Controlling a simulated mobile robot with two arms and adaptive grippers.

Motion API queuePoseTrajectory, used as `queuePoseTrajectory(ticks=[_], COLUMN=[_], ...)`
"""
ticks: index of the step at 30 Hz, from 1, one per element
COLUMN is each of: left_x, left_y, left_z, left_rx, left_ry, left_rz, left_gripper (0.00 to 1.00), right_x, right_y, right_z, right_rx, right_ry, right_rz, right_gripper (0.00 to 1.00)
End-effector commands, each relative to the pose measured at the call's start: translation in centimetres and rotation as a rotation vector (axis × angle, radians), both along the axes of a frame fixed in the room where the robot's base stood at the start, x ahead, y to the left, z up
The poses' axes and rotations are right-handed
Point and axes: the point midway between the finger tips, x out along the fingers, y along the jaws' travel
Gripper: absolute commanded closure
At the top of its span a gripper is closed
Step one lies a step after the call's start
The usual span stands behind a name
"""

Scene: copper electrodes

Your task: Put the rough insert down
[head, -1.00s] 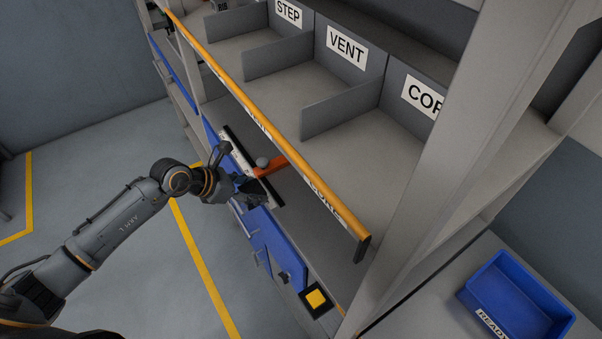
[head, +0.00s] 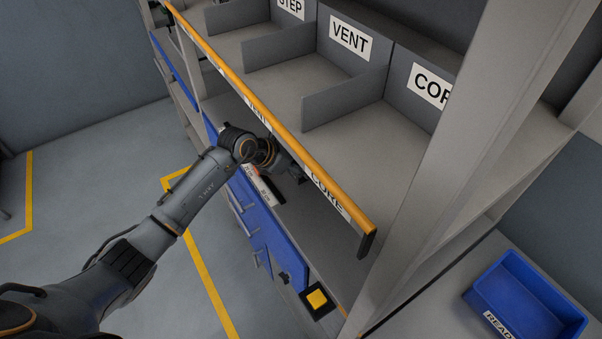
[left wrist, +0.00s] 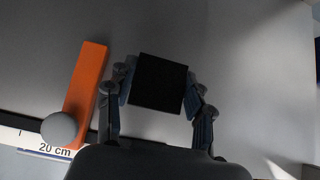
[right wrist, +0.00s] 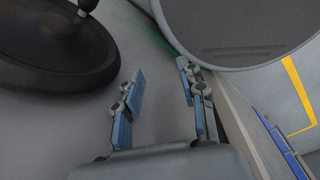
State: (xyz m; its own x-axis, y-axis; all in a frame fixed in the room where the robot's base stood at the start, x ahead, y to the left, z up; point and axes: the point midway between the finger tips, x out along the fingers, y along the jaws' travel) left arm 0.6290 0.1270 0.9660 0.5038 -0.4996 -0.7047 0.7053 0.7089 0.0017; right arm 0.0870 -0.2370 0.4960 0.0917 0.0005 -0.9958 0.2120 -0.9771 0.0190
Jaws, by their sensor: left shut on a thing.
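The rough insert (left wrist: 158,83) shows in the left wrist view as a dark square block. My left gripper (left wrist: 160,88) is shut on it, with a finger on each of its two sides. In the head view my left gripper (head: 296,172) reaches over the front of the bench, just under the yellow rail. The arm hides much of that spot, and I cannot tell whether the insert touches the surface. My right gripper (right wrist: 160,85) is open and empty in its own wrist view.
An orange bar (left wrist: 88,85) with a grey ball lies left of the insert, next to a ruler marked 20 cm (left wrist: 50,150). The yellow rail (head: 270,115) crosses above the bench. Labelled bays stand behind, and a blue bin (head: 525,300) sits at right.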

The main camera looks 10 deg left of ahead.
Motion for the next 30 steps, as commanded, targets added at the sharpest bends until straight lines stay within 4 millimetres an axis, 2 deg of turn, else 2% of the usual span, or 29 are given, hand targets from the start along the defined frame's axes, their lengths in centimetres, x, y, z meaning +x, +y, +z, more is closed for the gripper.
queuePoseTrajectory(ticks=[1,3,15,16,19,30], left_x=[0.0,0.0,0.0,-0.2,-0.2,-0.2], left_y=[0.0,-0.1,0.0,0.0,0.0,0.0], left_z=[-1.4,-2.1,-2.4,-2.8,-2.7,-2.4], left_rx=[-0.004,-0.005,-0.003,0.001,0.001,0.001], left_ry=[0.002,-0.001,-0.003,0.005,0.005,0.005], left_rz=[0.001,0.000,0.000,0.000,0.000,0.000], left_gripper=[1.00,1.00,1.00,0.46,0.25,0.25], right_x=[0.0,0.0,0.0,0.0,0.0,0.0], right_y=[0.0,0.0,0.1,0.1,0.2,0.4], right_z=[-1.1,-1.6,-1.8,-1.8,-1.7,-1.5], right_rx=[0.000,0.000,0.001,0.001,0.003,0.005], right_ry=[0.000,0.000,0.000,0.000,0.000,0.001], right_rz=[0.000,0.000,0.001,0.001,0.001,0.001], right_gripper=[0.60,0.60,0.60,0.60,0.60,0.60])
